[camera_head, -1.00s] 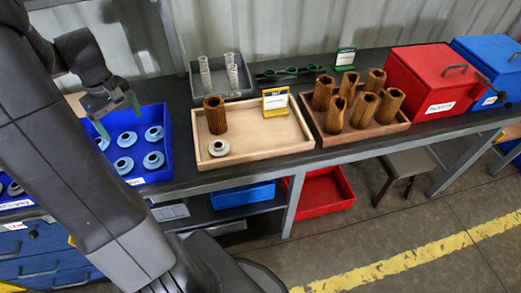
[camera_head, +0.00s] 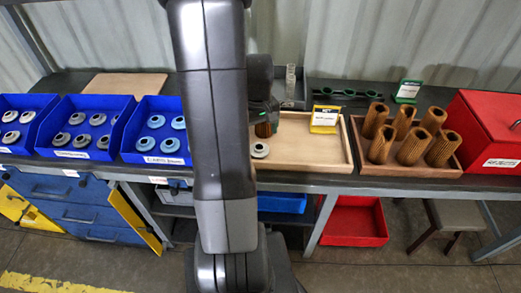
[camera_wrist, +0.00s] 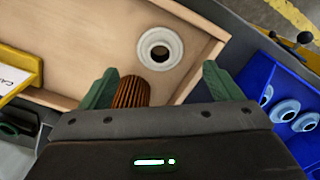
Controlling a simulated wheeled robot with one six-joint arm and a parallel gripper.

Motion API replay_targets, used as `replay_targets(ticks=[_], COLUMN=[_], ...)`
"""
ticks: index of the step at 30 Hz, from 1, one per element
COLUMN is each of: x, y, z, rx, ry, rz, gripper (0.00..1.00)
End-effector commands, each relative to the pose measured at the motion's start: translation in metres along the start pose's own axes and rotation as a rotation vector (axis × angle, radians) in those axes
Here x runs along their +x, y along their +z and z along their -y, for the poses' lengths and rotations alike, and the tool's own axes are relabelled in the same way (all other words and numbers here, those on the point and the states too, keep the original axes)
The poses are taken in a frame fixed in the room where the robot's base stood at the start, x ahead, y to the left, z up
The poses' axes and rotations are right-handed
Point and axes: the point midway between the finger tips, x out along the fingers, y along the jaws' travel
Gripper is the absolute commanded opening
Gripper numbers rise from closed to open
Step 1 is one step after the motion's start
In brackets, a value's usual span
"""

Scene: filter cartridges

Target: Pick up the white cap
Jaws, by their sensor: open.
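The white cap (camera_wrist: 160,49) is a pale ring with a dark centre hole. It lies on the floor of the light wooden tray (camera_wrist: 90,30), and also shows in the head view (camera_head: 260,150) just right of my arm. A brown pleated filter cartridge (camera_wrist: 131,92) stands in the same tray and is partly hidden by my gripper. My gripper (camera_wrist: 159,79) is open and empty above the tray, its green fingers apart. The cap appears beyond the fingertips, roughly midway between them, without contact. In the head view my arm hides much of the gripper.
Blue bins (camera_head: 133,163) of grey and bluish caps stand left of the wooden tray. A yellow sign (camera_head: 324,119) stands in the wooden tray. A brown tray (camera_head: 372,170) with several cartridges and a red box (camera_head: 470,125) are to the right.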

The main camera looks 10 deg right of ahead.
Motion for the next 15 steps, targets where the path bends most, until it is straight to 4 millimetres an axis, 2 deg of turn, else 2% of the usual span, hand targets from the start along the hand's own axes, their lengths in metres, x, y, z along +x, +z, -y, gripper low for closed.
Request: replay_targets(ticks=[7,15], x=[0.017,0.051], y=[0.001,0.002], z=[0.0,0.001], rx=[0.0,0.0], ry=[-0.001,-0.002], rz=[0.002,0.003], gripper=[0.85,0.85])
